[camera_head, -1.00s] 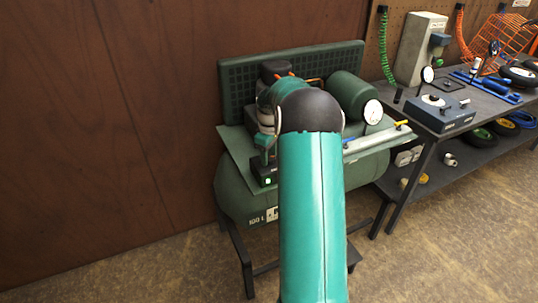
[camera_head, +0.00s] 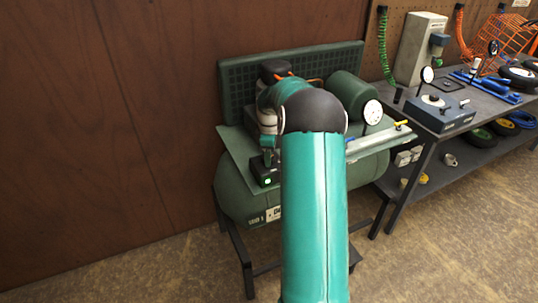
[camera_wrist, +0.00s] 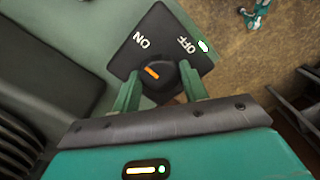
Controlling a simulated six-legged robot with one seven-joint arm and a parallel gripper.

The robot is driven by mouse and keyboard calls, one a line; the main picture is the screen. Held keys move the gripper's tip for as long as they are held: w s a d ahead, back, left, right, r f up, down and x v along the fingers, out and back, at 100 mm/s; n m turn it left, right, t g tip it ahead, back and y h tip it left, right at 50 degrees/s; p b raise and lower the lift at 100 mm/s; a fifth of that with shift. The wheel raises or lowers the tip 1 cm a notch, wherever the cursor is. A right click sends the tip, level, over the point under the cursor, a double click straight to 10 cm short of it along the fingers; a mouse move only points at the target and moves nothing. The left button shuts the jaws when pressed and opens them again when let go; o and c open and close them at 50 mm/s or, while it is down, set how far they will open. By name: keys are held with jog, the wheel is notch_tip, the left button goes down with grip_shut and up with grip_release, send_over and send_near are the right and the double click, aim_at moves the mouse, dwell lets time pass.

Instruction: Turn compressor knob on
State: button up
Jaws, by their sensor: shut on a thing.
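The compressor knob (camera_wrist: 166,82) is black with an orange mark and sits on a dark switch plate (camera_wrist: 150,22) lettered ON and OFF. In the wrist view the orange mark slants up and left, more to the ON side. A green light glows beside OFF. My gripper (camera_wrist: 158,73) is shut on the knob, with one green finger at each side. In the head view the switch box (camera_head: 264,172) shows its green light at the left front of the green compressor (camera_head: 240,197); my arm hides the knob there.
A round white gauge (camera_head: 373,112) and a small yellow-handled valve (camera_head: 401,124) stand right of my arm. A workbench (camera_head: 440,120) with tools and wheels is further right. A brown wall (camera_head: 100,120) is at the left.

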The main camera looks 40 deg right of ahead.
jog(key=shift+r, duration=0.1)
jog(key=o, duration=1)
notch_tip(320, 180, up, 14)
jog(key=shift+f, duration=0.15)
